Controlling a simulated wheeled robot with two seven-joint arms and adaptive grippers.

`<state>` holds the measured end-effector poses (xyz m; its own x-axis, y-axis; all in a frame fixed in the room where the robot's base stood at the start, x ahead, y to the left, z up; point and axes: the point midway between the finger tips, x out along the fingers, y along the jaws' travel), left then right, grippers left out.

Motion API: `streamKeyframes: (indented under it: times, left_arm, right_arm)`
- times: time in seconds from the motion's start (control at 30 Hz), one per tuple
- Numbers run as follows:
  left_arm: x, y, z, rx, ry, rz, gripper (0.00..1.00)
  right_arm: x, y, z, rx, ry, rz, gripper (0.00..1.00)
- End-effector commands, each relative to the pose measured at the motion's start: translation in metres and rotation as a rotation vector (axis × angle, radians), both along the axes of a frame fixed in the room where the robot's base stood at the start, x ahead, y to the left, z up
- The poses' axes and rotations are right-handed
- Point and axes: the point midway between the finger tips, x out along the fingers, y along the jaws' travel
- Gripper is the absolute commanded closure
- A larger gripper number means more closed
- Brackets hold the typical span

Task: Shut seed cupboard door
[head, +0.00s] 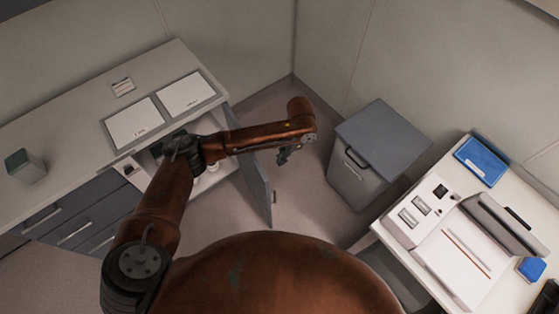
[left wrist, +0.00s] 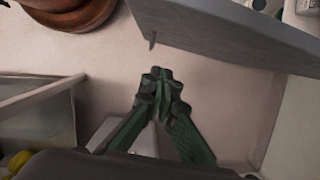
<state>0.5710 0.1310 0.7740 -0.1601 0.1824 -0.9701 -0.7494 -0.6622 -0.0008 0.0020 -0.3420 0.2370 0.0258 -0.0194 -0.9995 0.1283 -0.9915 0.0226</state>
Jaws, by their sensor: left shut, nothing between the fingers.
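The seed cupboard door (head: 261,190) is a grey-blue panel standing open at the right end of the counter unit. A small handle (head: 274,197) shows on its right-hand face. Part of the cupboard's inside shows left of the door, behind my arm. My left gripper (head: 283,157) reaches over to the right of the door, its green fingers shut and empty. In the left wrist view the shut fingertips (left wrist: 161,78) are below the grey door panel (left wrist: 230,32) in the picture, with no clear contact. My right gripper is not in view.
A grey bin-like cabinet (head: 358,180) stands right of the door with floor between them. The counter (head: 75,100) holds two white sheets and a small container (head: 25,165). A white desk (head: 390,240) with instruments and blue items is at the right.

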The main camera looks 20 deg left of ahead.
Motion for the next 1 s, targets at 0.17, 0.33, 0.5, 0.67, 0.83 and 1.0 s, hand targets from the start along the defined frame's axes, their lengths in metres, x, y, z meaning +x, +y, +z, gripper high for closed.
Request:
streamKeyframes:
  times: [0.17,0.33,0.5,0.67,0.83,1.0]
  left_arm:
    - [-0.007,0.008,-0.041,0.001,0.005,0.002,1.00]
    - [-0.012,0.014,-0.074,0.001,0.003,-0.001,1.00]
    - [-0.026,0.031,-0.074,0.001,-0.001,-0.001,1.00]
    - [-0.036,0.040,-0.074,0.000,0.000,-0.004,1.00]
    - [-0.038,0.042,-0.074,-0.001,-0.001,-0.004,1.00]
    - [-0.038,0.042,-0.074,0.000,0.000,-0.004,1.00]
  right_arm:
    - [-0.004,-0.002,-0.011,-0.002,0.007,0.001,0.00]
    - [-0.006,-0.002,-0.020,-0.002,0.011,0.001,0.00]
    - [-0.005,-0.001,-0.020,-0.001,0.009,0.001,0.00]
    - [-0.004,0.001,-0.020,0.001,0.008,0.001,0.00]
    - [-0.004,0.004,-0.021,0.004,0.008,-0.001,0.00]
    - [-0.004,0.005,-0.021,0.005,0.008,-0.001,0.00]
